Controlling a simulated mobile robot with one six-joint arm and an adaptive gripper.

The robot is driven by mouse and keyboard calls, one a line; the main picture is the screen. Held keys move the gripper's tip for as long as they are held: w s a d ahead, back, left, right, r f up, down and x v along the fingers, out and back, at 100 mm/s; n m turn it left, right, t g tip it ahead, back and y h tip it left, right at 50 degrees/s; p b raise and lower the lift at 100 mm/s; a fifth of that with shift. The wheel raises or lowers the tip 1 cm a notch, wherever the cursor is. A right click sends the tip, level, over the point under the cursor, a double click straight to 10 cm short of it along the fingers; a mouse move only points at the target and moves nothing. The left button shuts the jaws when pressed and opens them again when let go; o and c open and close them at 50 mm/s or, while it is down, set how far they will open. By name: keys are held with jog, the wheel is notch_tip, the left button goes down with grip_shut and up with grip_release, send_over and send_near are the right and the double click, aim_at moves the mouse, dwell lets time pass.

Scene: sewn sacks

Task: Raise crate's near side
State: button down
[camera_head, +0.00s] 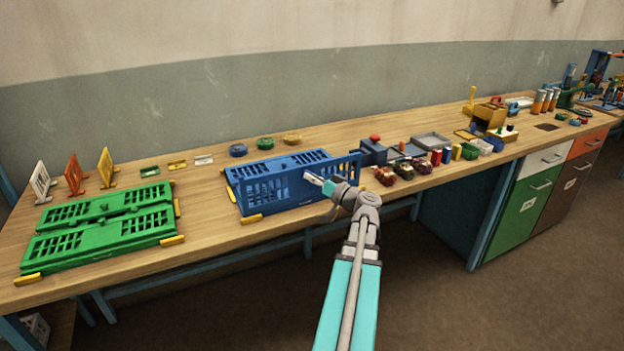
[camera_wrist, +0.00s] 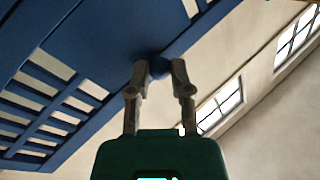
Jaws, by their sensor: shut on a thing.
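The blue crate (camera_head: 262,190) stands on the wooden bench near its front edge, with slotted walls showing. My gripper (camera_head: 318,179) reaches in from the front at the crate's right half, at about the height of its walls. In the wrist view, a blue slotted panel (camera_wrist: 60,60) slants across the upper left. My gripper (camera_wrist: 160,75) is shut on a small dark blue knob (camera_wrist: 159,68) at the panel's edge. My gripper and arm hide part of the crate's near right side, so the panel's exact tilt is unclear.
A green crate (camera_head: 105,219) lies folded flat to the left, with yellow blocks (camera_head: 172,240) at its corners. Colored tape rolls (camera_head: 265,143) lie behind the blue crate.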

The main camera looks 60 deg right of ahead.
jog(key=shift+f, duration=0.1)
jog(key=c, duration=0.8)
grip_release()
jog(key=shift+s, duration=0.15)
